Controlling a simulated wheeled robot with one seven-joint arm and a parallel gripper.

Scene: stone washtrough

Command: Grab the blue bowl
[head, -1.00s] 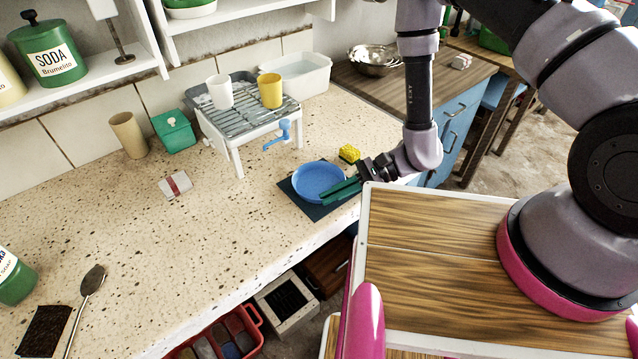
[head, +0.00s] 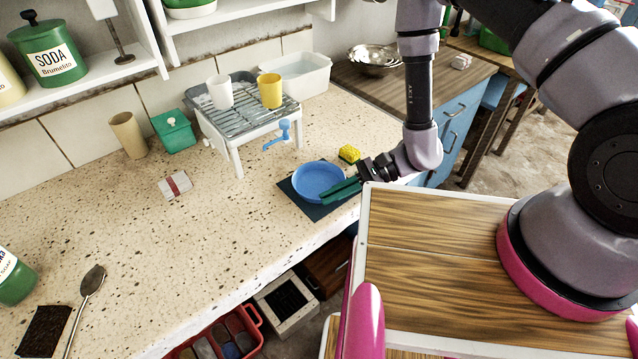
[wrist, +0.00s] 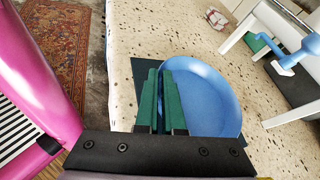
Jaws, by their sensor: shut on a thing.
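The blue bowl (head: 318,181) sits upright on a dark mat (head: 300,203) near the front edge of the speckled counter. My gripper (head: 338,192) reaches in from the right with its green fingers at the bowl's near right rim. In the wrist view the fingers (wrist: 160,100) are close together over the left rim of the bowl (wrist: 208,98). The gripper is shut on the bowl's rim; the exact pinch is partly hidden by the fingers.
The counter left of the mat is mostly clear.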

